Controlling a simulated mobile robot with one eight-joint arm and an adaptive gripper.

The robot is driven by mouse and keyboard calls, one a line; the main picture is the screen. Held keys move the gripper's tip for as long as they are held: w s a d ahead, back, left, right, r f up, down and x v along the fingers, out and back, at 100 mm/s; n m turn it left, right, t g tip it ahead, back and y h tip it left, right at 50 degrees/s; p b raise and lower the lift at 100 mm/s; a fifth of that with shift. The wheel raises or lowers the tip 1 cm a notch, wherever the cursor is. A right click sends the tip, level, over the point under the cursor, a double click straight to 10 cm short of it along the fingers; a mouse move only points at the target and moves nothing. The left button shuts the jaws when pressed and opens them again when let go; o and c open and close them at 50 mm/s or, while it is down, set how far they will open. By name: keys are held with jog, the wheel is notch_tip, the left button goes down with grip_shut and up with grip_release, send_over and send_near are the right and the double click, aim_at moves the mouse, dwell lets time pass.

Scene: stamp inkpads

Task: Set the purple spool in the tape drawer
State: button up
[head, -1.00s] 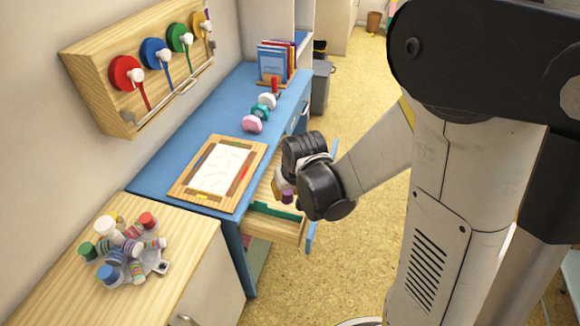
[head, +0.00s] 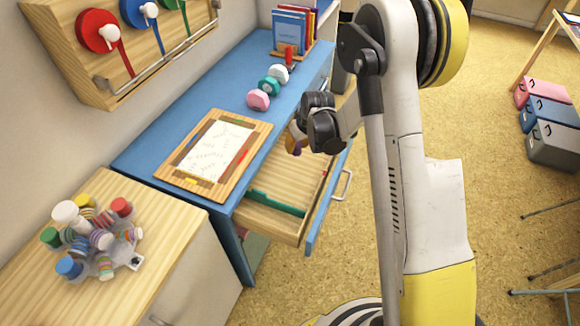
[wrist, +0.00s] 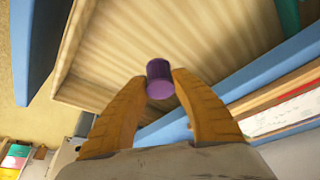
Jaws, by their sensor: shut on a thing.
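The purple spool (wrist: 160,79) is a small cylinder between the two yellow-orange fingertips of my gripper (wrist: 158,80) in the wrist view. My gripper is shut on it. In the head view my gripper (head: 295,142) is over the far part of the open drawer, and only a small bit of purple shows at its fingers. The tape drawer (head: 265,222) is pulled out of the blue desk, with a light wood floor and a blue front. In the wrist view its wooden floor (wrist: 210,35) lies behind the spool. The spool appears above the floor; the exact gap is unclear.
A green strip (head: 276,204) lies in the drawer's near part; the rest of its visible floor looks bare. On the blue desk (head: 185,128) are a framed paper board (head: 182,180) and several colored pieces. A wooden cabinet (head: 95,195) with a cluster of stamps stands at the near left.

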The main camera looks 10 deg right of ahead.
notch_tip(320, 180, down, 7)
jog(key=b, duration=0.2)
jog(key=shift+f+b, duration=0.15)
jog(key=shift+b, duration=0.25)
jog(key=shift+f, duration=0.15)
jog(key=o, duration=0.9)
jog(key=shift+o, duration=0.4)
